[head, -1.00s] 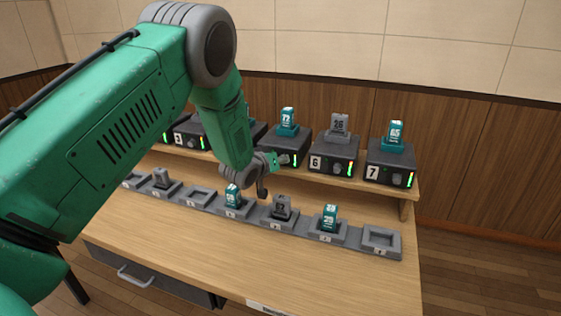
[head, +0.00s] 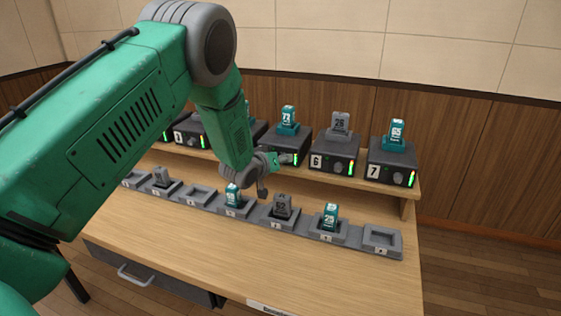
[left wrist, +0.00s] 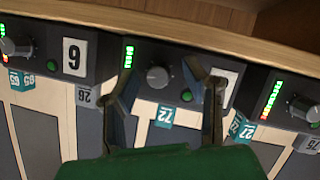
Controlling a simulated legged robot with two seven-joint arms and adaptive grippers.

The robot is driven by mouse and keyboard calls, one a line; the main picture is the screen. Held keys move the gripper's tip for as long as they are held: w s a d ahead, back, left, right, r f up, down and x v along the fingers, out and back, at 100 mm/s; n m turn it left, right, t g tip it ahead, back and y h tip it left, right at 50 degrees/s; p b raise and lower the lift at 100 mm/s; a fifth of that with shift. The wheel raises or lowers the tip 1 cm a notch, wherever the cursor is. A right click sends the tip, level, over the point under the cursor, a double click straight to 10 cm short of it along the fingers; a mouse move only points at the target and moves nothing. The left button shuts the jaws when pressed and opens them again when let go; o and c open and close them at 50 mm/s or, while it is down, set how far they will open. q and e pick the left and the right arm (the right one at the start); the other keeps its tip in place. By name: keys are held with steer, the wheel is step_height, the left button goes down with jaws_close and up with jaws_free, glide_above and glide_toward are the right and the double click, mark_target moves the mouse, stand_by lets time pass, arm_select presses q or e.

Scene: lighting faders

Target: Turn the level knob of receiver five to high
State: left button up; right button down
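Receiver five (head: 290,143) is a dark box on the raised shelf, with a teal unit tagged 72 or 73 on top. In the left wrist view, which is upside down, its grey round level knob (left wrist: 157,77) sits on the dark front panel beside a short green level bar (left wrist: 128,57). My left gripper (left wrist: 162,62) is open, one finger on each side of the knob with gaps visible. Its right finger partly covers the white number plate (left wrist: 228,80). In the head view my left gripper (head: 268,172) is in front of receiver five. My right gripper is not in view.
Receiver six (head: 331,160) and receiver seven (head: 391,167) stand close by on the right, with more receivers to the left. The front desktop is clear.

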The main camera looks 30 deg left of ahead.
arm_select(q)
steer(key=v, duration=1.1)
steer(key=shift+s, duration=0.4)
arm_select(e)
steer(key=shift+s, duration=0.1)
